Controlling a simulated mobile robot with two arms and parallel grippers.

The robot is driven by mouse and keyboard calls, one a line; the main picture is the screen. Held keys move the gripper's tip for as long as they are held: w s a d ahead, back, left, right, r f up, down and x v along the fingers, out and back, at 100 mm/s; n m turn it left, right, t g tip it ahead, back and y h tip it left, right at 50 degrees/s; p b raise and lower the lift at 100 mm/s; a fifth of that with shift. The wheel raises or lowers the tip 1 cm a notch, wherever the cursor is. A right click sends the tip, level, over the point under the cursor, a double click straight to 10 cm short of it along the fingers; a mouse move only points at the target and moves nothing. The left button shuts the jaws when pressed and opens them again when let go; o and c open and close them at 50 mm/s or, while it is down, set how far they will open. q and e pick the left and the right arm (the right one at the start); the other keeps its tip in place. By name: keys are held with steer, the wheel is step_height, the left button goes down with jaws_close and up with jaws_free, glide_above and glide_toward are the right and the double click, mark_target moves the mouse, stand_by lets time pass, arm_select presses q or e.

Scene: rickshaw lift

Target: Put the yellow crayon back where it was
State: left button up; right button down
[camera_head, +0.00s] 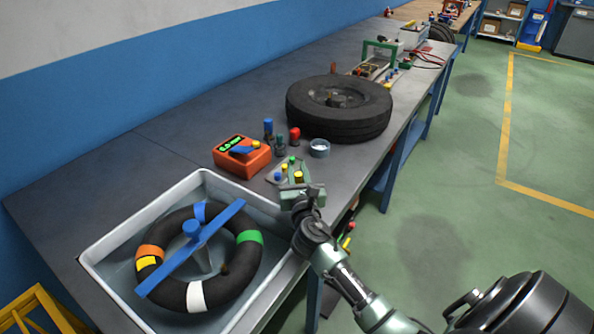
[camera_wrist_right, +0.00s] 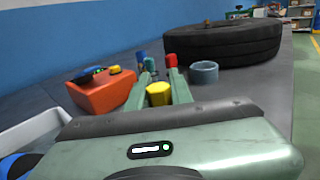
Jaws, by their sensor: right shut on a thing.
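My right gripper (camera_head: 293,178) is over the near part of the bench, beside the white basin. In the right wrist view its two green fingers (camera_wrist_right: 160,78) are shut on the yellow crayon (camera_wrist_right: 158,95), a short thick cylinder held upright. The crayon's yellow top (camera_head: 298,176) also shows in the head view. Its lower end is hidden. A blue crayon (camera_head: 268,128), a dark green one (camera_head: 280,145) and a red one (camera_head: 294,135) stand upright on the bench beyond the gripper. My left gripper is not in view.
An orange device (camera_head: 242,158) stands left of the gripper. A small grey-blue ring-shaped cup (camera_head: 320,148) and a big tire (camera_head: 340,110) are beyond it. The white basin (camera_head: 109,238) holds an inner tube (camera_head: 220,284). The bench's right edge is close to my arm.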

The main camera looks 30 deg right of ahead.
steer(key=shift+f, duration=0.35)
steer(key=c, duration=1.3)
jaws_free()
steer(key=shift+o, duration=0.2)
steer(key=shift+r, duration=0.2)
steer(key=shift+r+p, duration=0.3)
steer(key=shift+r, duration=0.15)
steer(key=b+v, duration=0.1)
steer(key=v, duration=1.1)
